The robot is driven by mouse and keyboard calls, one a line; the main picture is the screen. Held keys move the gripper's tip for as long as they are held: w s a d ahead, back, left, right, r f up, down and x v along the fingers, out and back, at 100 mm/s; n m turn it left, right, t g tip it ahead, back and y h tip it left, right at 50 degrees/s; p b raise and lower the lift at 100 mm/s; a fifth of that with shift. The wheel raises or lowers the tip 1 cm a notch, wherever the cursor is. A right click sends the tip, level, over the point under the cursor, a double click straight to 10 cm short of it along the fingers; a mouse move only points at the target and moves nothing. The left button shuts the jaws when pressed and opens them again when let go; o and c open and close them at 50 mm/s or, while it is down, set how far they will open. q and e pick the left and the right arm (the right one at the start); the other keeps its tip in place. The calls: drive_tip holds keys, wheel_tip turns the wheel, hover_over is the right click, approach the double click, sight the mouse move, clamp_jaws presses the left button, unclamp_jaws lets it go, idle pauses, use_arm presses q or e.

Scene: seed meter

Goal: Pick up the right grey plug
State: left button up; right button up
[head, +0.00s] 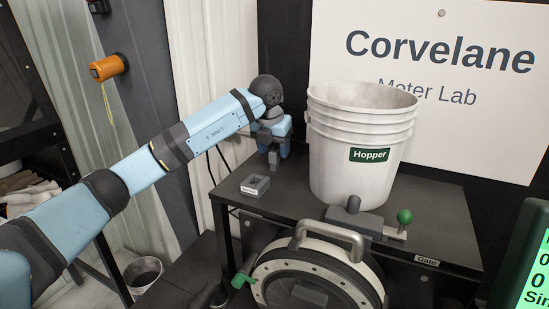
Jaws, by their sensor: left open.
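My left gripper (274,160) points down over the back left part of the dark table, near the white bucket. Its jaws are open, and I see nothing between them. A small grey open-topped box (255,186) with a light label sits on the table, in front of the gripper and a little left of it, apart from it. I cannot make out a grey plug for certain; any inside the box or behind the gripper is hidden or too small to tell. My right gripper is not in view.
The white hopper bucket (358,150) stands right of the gripper. A grey outlet (354,221) and a green-knobbed gate (404,217) are at its foot. A round metal housing with a handle (330,238) is in front. The table's left front (275,210) is clear.

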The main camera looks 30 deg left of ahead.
sight(274, 150)
use_arm(q)
drive_tip(key=x, duration=0.3)
drive_tip(key=shift+w+f+p, duration=0.2)
drive_tip(key=shift+f+p, duration=0.1)
drive_tip(key=c, duration=1)
drive_tip(key=shift+r, duration=0.15)
